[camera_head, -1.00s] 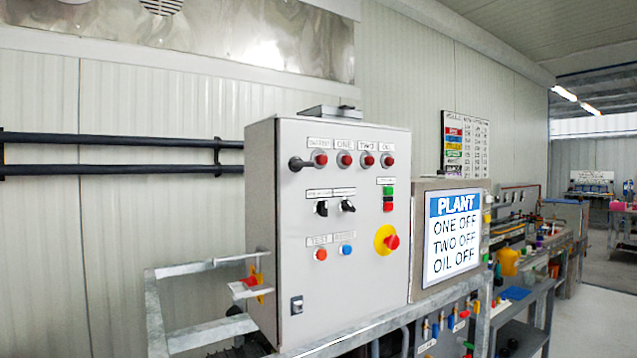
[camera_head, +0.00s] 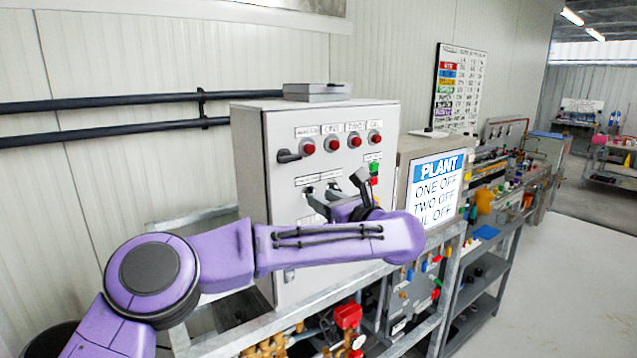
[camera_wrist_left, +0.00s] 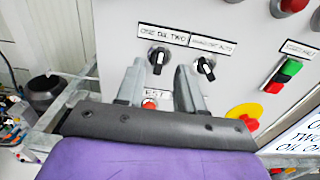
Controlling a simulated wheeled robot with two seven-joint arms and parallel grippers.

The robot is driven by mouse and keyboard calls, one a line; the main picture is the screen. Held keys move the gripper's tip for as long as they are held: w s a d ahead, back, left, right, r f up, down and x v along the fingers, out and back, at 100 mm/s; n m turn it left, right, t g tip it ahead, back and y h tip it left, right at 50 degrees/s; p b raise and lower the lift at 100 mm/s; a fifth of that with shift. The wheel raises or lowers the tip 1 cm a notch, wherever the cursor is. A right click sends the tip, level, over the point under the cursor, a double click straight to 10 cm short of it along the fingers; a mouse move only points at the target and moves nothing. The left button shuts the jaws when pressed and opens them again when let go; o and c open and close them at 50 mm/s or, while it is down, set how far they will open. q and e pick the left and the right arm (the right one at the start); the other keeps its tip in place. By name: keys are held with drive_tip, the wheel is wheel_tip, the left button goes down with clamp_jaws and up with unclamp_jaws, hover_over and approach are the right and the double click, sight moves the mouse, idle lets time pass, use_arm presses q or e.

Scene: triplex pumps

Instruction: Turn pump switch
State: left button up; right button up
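The grey control cabinet (camera_head: 245,165) carries two black rotary pump switches side by side on its front. The left switch (camera_wrist_left: 158,60), labelled ONE OIL TWO, has its handle roughly upright. The right switch (camera_wrist_left: 206,67) has its handle tilted to the upper left; its label seems to read MANUAL OFF AUTO. My left gripper (camera_head: 322,194) is in front of the panel. In the left wrist view my left gripper (camera_wrist_left: 161,66) is open, with the left switch between its fingertips in the picture. I cannot tell whether the fingers reach around it. My right gripper is not in view.
A PLANT display (camera_head: 436,190) reads ONE OFF, TWO OFF, OIL OFF. A metal frame (camera_head: 250,337) runs below.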

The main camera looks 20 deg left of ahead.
use_arm(q)
drive_tip(key=shift+p+x, duration=0.4)
drive_tip(key=shift+x, duration=0.85)
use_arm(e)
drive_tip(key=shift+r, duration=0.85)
use_arm(q)
clamp_jaws()
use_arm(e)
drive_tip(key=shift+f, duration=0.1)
